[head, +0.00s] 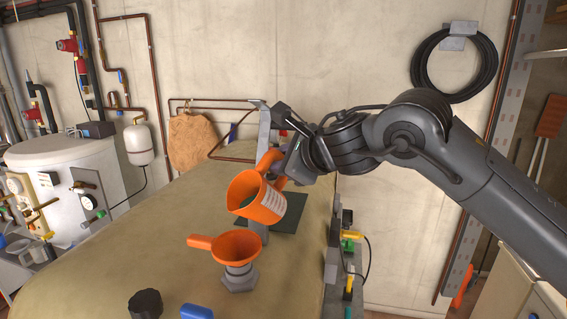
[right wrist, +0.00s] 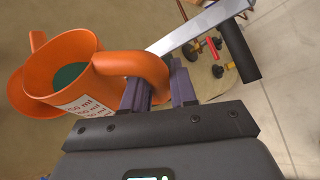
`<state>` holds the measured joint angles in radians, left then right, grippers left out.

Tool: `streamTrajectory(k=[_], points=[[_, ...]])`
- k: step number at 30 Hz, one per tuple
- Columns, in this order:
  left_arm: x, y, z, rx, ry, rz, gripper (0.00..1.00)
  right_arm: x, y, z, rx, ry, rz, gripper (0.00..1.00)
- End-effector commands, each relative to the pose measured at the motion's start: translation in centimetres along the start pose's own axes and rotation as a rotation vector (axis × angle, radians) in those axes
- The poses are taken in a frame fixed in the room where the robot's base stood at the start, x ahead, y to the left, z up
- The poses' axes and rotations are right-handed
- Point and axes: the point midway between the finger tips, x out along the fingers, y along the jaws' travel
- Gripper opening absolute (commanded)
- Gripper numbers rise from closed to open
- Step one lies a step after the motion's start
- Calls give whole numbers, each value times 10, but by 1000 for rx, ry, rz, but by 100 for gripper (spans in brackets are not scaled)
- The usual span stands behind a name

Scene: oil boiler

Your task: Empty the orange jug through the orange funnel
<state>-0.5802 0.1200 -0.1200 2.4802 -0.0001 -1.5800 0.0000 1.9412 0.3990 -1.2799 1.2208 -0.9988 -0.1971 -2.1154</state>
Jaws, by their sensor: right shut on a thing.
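The orange jug (head: 262,203) hangs above the tan tank top, tilted toward the lower left, with dark green liquid visible inside. My right gripper (head: 284,168) is shut on its handle; the right wrist view also shows the jug (right wrist: 88,88) and the gripper's fingers (right wrist: 160,88) at the handle. The orange funnel (head: 240,244) stands upright on a grey hex fitting (head: 239,279), below and slightly left of the jug. In the right wrist view the funnel (right wrist: 18,95) is partly hidden behind the jug. No pouring stream is visible. My left gripper is out of view.
A black cap (head: 145,303) and a blue object (head: 196,312) lie at the near edge of the tank top. A grey metal bar (head: 264,140) rises behind the jug. Valves and cables (head: 350,245) line the right side. The left of the tank top is clear.

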Motion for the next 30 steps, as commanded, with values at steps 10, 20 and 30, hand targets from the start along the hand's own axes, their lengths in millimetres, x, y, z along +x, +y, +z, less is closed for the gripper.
streamTrajectory(k=[10, 20, 30], points=[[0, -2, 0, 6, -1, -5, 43, -2, -1, 4, -34, 6, -16, 0], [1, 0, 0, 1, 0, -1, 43, -2, 0, 5, -55, 10, -25, 0], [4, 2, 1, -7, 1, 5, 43, -6, 3, 14, -171, 36, -73, 0]])
